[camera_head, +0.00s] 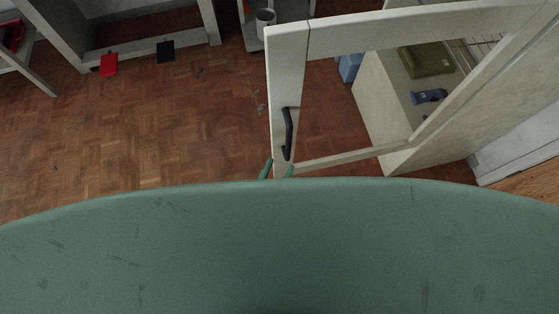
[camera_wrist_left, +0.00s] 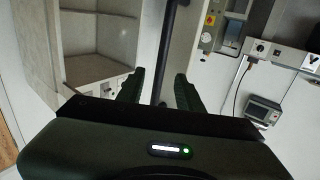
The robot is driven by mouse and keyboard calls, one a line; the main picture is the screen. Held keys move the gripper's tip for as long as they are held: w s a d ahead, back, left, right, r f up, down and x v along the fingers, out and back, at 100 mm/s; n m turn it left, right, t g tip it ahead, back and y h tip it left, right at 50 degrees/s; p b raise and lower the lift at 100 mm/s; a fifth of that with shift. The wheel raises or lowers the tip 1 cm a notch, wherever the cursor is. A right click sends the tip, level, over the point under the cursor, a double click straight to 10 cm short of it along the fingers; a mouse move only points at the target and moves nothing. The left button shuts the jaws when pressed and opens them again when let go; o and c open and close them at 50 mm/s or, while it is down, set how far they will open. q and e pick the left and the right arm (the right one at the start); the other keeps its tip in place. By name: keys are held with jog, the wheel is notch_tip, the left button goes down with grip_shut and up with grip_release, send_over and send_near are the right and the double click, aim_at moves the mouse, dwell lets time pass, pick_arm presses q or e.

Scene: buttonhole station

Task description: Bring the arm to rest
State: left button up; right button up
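My left gripper (camera_head: 278,169) shows as two green fingertips just below the black handle (camera_head: 288,134) of a white framed door (camera_head: 286,75). The door stands swung out from a pale cabinet (camera_head: 375,108). In the left wrist view my left gripper (camera_wrist_left: 160,90) has its two dark green fingers spread apart. A dark bar (camera_wrist_left: 168,50), which looks like the handle, runs between them with a gap on both sides. I cannot tell how deep it sits between the fingers. My right gripper is not in view.
The cabinet holds a green item (camera_head: 425,60) and a blue item (camera_head: 428,97). A white mug (camera_head: 265,22) stands on a shelf beyond the door. Red (camera_head: 109,65) and dark (camera_head: 166,52) pieces hang on a rail.

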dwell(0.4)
pick_arm(q)
jog(key=s+a+f+g+y, duration=0.1)
jog(key=s+a+f+g, duration=0.15)
jog(key=f, duration=0.65)
jog(key=s+a+f+g+y, duration=0.1)
jog(key=a+f+g, duration=0.15)
jog(key=f, duration=0.55)
jog(key=s+a+f+g+y, duration=0.1)
jog(key=s+a+f+g, duration=0.15)
jog(key=f, duration=0.65)
jog(key=s+a+f+n+g+y, duration=0.2)
jog(key=s+a+f+g+y, duration=0.2)
jog(key=s+a+f+g, duration=0.4)
jog(key=s+a+f, duration=0.7)
jog(key=a+f, duration=0.1)
jog(key=shift+s+a+f, duration=0.25)
jog(key=shift+s+a, duration=0.15)
